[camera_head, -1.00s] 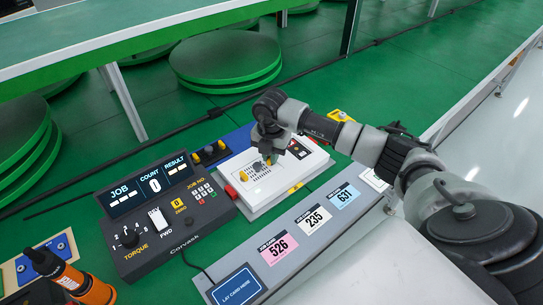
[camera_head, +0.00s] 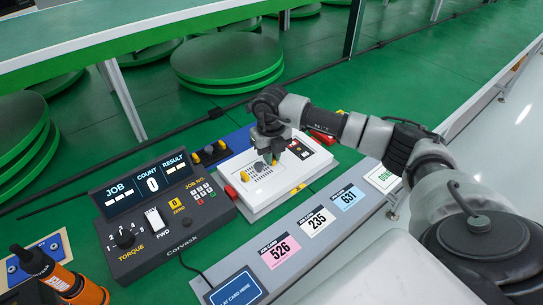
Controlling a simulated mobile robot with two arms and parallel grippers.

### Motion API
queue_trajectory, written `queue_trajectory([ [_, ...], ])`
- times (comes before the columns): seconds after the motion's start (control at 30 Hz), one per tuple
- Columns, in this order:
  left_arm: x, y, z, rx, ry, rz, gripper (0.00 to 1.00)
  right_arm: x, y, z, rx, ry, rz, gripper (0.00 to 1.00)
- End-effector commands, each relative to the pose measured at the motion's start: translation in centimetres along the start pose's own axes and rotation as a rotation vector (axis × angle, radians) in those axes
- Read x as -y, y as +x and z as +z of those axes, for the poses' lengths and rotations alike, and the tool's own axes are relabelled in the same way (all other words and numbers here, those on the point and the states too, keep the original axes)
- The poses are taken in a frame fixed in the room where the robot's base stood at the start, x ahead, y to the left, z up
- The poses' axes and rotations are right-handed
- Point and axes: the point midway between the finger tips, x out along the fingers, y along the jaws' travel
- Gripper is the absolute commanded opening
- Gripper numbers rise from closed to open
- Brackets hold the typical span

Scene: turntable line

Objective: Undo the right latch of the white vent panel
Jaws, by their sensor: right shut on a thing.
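The white vent panel (camera_head: 264,187), with dark slots, lies on top of a white box. Its left latch (camera_head: 245,177) is a yellow knob at the panel's left end. My right gripper (camera_head: 269,160) points down over the panel's right part and is shut on the right latch (camera_head: 275,163). Only a small yellow bit of that latch shows at the fingers, so its exact angle is hard to tell. A grey finger (camera_head: 259,167) covers part of the slots. My left gripper is not in view.
A dark torque console (camera_head: 165,220) stands left of the box. Job cards (camera_head: 315,221) lie on the grey front strip. An orange-and-black tool (camera_head: 75,285) stands at the lower left. A red part (camera_head: 230,192) is on the box's left side.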

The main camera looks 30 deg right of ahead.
Motion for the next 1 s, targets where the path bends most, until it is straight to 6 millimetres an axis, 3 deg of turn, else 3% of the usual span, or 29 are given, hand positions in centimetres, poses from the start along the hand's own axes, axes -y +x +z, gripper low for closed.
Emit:
queue_trajectory([
  [0.33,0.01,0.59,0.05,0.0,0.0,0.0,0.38,-0.08,-0.01,0.02,0.001,-0.143,-0.001,0.0],
  [0.87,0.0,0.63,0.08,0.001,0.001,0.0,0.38,-0.09,-0.05,0.0,0.001,-0.169,0.0,0.0],
  [0.9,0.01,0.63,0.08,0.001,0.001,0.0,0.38,-0.09,-0.05,0.0,0.001,-0.169,0.0,0.13],
  [1.0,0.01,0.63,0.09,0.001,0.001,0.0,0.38,-0.09,-0.04,0.0,0.001,-0.168,0.0,0.29],
])
